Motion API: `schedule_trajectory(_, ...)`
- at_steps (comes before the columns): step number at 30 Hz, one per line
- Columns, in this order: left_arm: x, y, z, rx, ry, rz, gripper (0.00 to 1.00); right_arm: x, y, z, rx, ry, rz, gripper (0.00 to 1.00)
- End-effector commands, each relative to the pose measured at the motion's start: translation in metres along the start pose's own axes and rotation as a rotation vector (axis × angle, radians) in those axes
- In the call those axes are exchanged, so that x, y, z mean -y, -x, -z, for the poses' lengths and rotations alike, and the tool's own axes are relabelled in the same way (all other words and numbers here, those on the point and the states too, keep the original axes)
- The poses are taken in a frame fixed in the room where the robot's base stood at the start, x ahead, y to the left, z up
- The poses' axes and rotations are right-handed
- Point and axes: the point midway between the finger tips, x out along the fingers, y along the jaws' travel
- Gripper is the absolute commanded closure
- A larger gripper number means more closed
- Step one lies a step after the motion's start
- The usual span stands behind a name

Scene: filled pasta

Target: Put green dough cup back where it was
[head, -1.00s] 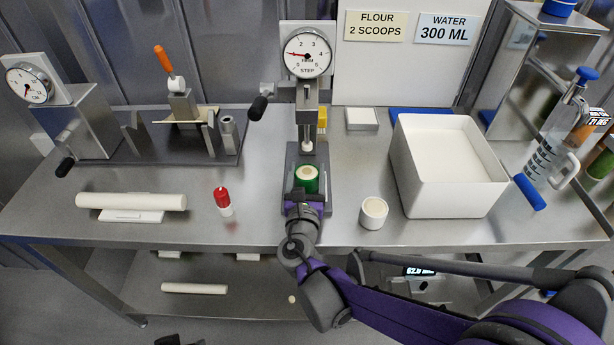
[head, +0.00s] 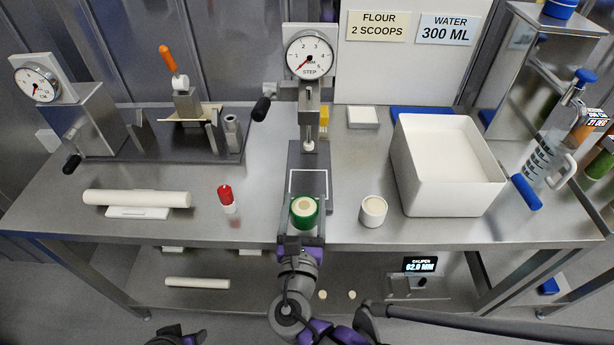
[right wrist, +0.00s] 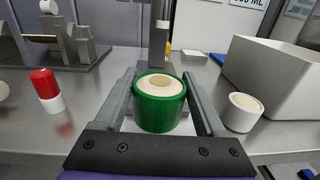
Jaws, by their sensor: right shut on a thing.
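The green dough cup (head: 304,213) has a green wall and pale dough with a round tan centre on top. My right gripper (head: 303,236) is shut on it, with one finger on each side in the right wrist view (right wrist: 160,105). The cup is upright, at the front of the press base (head: 310,165), near the table's front edge. The white square outline on the base is bare, below the plunger (head: 309,145). Whether the cup touches the surface is unclear. A dark and purple part of my left arm shows at the bottom edge; its fingers cannot be made out.
A white cup (head: 373,211) stands close on the right, with a large white bin (head: 450,190) beyond it. A red-capped shaker (head: 227,199) and a rolling pin (head: 137,198) are on the left. The table between shaker and press is clear.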

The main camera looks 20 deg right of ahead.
Motion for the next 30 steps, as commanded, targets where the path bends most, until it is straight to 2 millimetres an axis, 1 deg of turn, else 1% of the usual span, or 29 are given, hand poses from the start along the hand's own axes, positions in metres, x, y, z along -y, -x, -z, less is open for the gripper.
schedule_trajectory(1, 0.0, 0.002, 0.001, -0.001, 0.0, 0.0, 0.5, -0.002, 0.013, -0.001, 0.0, -0.002, -0.007, 1.0)
schedule_trajectory(3, 0.0, 0.002, 0.001, -0.001, 0.0, 0.0, 0.5, -0.001, 0.025, -0.001, 0.001, -0.001, -0.006, 1.0)
schedule_trajectory(7, 0.0, 0.003, 0.002, -0.001, 0.0, 0.0, 0.5, -0.001, 0.041, -0.001, 0.001, 0.0, -0.003, 1.0)
schedule_trajectory(12, 0.0, 0.004, 0.002, -0.001, 0.0, 0.0, 0.5, 0.0, 0.049, 0.0, 0.001, 0.0, 0.0, 1.0)
schedule_trajectory(14, 0.0, 0.005, 0.003, -0.002, 0.0, 0.0, 0.5, -0.001, 0.048, -0.001, 0.001, 0.0, 0.001, 1.0)
schedule_trajectory(16, 0.0, 0.009, 0.004, -0.003, 0.0, 0.0, 0.5, -0.002, 0.043, -0.004, 0.003, 0.0, 0.002, 1.0)
schedule_trajectory(17, 0.0, 0.011, 0.006, -0.004, 0.0, 0.0, 0.5, -0.003, 0.039, -0.006, 0.004, 0.001, 0.002, 1.0)
schedule_trajectory(20, 0.0, 0.023, 0.012, -0.008, 0.0, 0.0, 0.5, -0.007, 0.019, -0.013, 0.01, 0.0, 0.002, 1.0)
schedule_trajectory(23, 0.0, 0.038, 0.021, -0.014, 0.0, 0.0, 0.5, -0.011, -0.012, -0.02, 0.014, 0.0, -0.002, 1.0)
schedule_trajectory(24, 0.0, 0.045, 0.026, -0.016, 0.0, 0.0, 0.5, -0.011, -0.027, -0.021, 0.015, 0.0, -0.004, 1.0)
schedule_trajectory(26, 0.0, 0.054, 0.032, -0.02, 0.0, 0.0, 0.5, -0.011, -0.049, -0.023, 0.016, 0.001, -0.008, 1.0)
schedule_trajectory(27, 0.0, 0.061, 0.036, -0.023, 0.0, 0.0, 0.5, -0.009, -0.063, -0.023, 0.016, 0.002, -0.01, 1.0)
schedule_trajectory(30, 0.0, 0.075, 0.046, -0.03, 0.0, 0.0, 0.5, -0.003, -0.096, -0.022, 0.013, 0.001, -0.016, 1.0)
